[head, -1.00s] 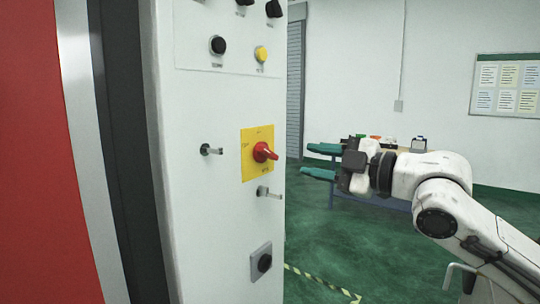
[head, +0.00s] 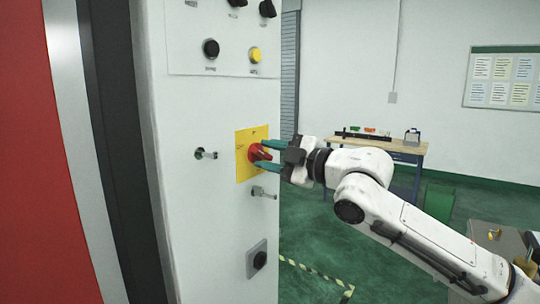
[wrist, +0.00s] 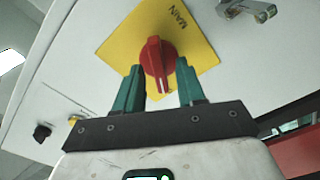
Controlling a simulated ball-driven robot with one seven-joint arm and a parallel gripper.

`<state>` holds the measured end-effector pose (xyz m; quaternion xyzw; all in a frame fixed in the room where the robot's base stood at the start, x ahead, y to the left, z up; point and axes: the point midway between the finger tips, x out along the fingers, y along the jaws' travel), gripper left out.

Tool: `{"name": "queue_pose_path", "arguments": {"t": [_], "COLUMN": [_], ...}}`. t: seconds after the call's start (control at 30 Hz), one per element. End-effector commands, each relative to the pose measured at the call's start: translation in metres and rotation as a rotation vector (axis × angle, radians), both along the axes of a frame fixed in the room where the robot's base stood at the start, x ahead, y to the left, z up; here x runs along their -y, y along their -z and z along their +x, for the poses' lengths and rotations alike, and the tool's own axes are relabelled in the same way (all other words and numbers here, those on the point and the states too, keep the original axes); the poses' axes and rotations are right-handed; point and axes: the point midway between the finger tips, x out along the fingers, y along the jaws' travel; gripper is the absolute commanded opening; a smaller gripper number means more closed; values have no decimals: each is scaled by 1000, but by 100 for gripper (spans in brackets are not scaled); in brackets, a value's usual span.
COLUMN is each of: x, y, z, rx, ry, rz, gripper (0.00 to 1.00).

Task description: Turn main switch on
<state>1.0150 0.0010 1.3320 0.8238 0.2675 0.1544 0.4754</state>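The main switch is a red rotary knob (head: 257,152) on a yellow plate (head: 242,168) on the white cabinet front. In the wrist view the red knob (wrist: 158,58) sits on the yellow plate (wrist: 190,35) marked "MAIN". My gripper (head: 268,150) is at the knob, its green fingers pointing at the panel. In the wrist view my gripper (wrist: 161,84) is open, one finger on each side of the knob's handle. A gap shows between the handle and the right finger; the left finger is close to the knob, and I cannot tell whether it touches.
Metal key-like latches stick out left (head: 205,154) and below right (head: 264,193) of the plate. Above are a black knob (head: 211,48) and a yellow button (head: 255,55). A workbench (head: 388,147) stands behind; green floor is open between.

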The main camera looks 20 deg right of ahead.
Motion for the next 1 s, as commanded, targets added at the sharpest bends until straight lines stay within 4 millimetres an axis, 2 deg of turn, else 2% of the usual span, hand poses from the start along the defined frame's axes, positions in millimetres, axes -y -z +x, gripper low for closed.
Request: {"name": "queue_pose_path", "arguments": {"t": [0.07, 0.4, 0.77, 1.0], "x": [0, 0, 0, -1], "y": [0, 0, 0, 0], "z": [0, 0, 0, 0], "rx": [0, 0, -8, -61], "ry": [0, 0, -1, -2], "rz": [0, 0, 9, 84], "gripper": [32, 0, 0, 0]}}
